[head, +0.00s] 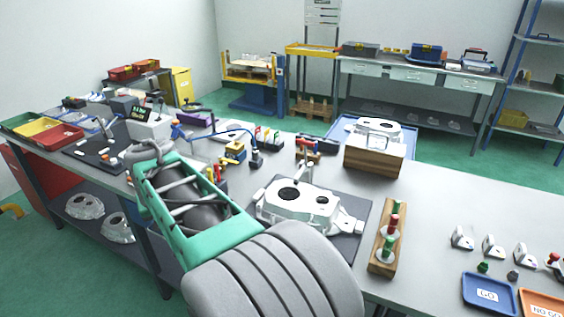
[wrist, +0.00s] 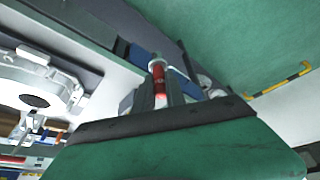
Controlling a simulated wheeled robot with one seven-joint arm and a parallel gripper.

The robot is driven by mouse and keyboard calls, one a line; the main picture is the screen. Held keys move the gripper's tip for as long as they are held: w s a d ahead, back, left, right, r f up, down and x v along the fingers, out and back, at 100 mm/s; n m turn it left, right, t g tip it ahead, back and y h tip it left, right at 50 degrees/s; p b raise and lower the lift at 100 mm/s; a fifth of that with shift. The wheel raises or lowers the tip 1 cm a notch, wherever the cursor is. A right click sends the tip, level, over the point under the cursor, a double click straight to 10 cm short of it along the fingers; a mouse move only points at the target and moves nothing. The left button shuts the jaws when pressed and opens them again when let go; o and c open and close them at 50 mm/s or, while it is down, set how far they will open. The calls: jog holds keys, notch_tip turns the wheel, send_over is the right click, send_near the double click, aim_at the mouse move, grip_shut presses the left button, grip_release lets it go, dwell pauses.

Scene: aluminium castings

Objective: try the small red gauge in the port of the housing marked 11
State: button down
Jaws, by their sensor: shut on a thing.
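My gripper (wrist: 160,82) is shut on a small red gauge (wrist: 159,72) with a silver end, seen in the wrist view. The gauge is apart from the pale housing (wrist: 62,82), which lies to its left with a dark round bore. In the head view a pale housing (head: 318,204) lies on a dark mat, with two dark round openings on top. I cannot read the number 11 on either. My gripper is not clearly visible in the head view; my arm crosses the lower left.
A wooden rack (head: 379,260) holds red and green gauges right of the mat. A blue GO tray (head: 468,303) and an orange NO GO tray (head: 527,296) lie at the lower right, near several small brackets (head: 493,246). The tabletop right of the block is clear.

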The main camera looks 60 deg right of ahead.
jog(key=s+d+r+m+g+h+p, duration=0.15)
jog(key=s+d+m, duration=0.3)
jog(key=d, duration=0.65)
jog(key=s+d+r+m+g+p, duration=0.1)
jog(key=s+d+r+m+p, duration=0.3)
jog(key=d, duration=0.6)
jog(key=s+d+m+g, duration=0.1)
jog(key=s+d+m, duration=0.4)
jog(key=s+d, duration=0.7)
jog(key=s+h, duration=0.1)
jog(key=s, duration=0.2)
jog(key=shift+r+g+b, duration=0.35)
jog(key=shift+b, duration=0.05)
jog(key=shift+s+a, duration=0.1)
notch_tip(320, 180, down, 6)
jog(key=b, duration=0.4)
jog(key=shift+a+b, duration=0.1)
jog(key=shift+b, duration=0.3)
jog(key=shift+f+b, duration=0.6)
jog(key=shift+f, duration=0.2)
jog(key=shift+w+a+r, duration=0.1)
jog(key=shift+w+a, duration=0.05)
jog(key=shift+w, duration=0.05)
